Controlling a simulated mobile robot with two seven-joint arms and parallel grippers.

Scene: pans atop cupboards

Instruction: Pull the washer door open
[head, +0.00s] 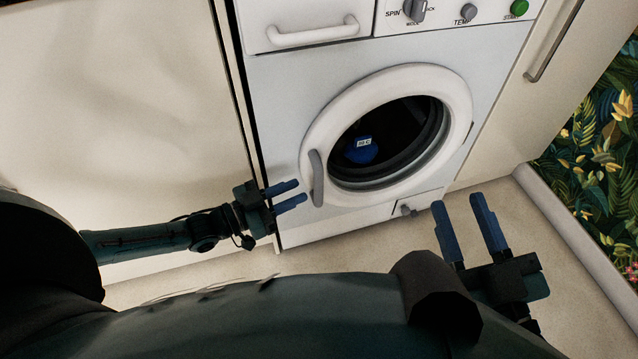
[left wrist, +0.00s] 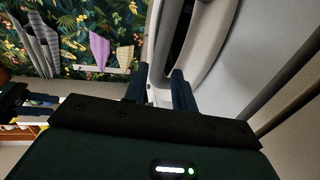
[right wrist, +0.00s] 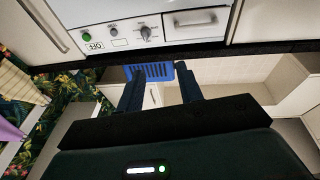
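The washer (head: 280,95) has a round door with a thick white ring (head: 455,90) and a dark window. The door looks shut. A grey curved handle (head: 316,178) is on the ring's left side. My left gripper (head: 301,191) is open, its fingers pointing right, with its tips close to the lower part of the handle. I cannot tell whether they touch it. In the left wrist view, the door ring (left wrist: 213,40) is close beyond the open fingers (left wrist: 160,76). My right gripper (head: 458,202) is open and empty, below and right of the door.
A white drawer handle (head: 315,32) and control knobs (head: 415,10) are above the door. Pale cupboard fronts (head: 110,110) stand either side. Leafy wallpaper (head: 600,150) is at the right. A blue basket (right wrist: 150,72) shows beyond the right fingers. The floor (head: 390,240) before the washer is clear.

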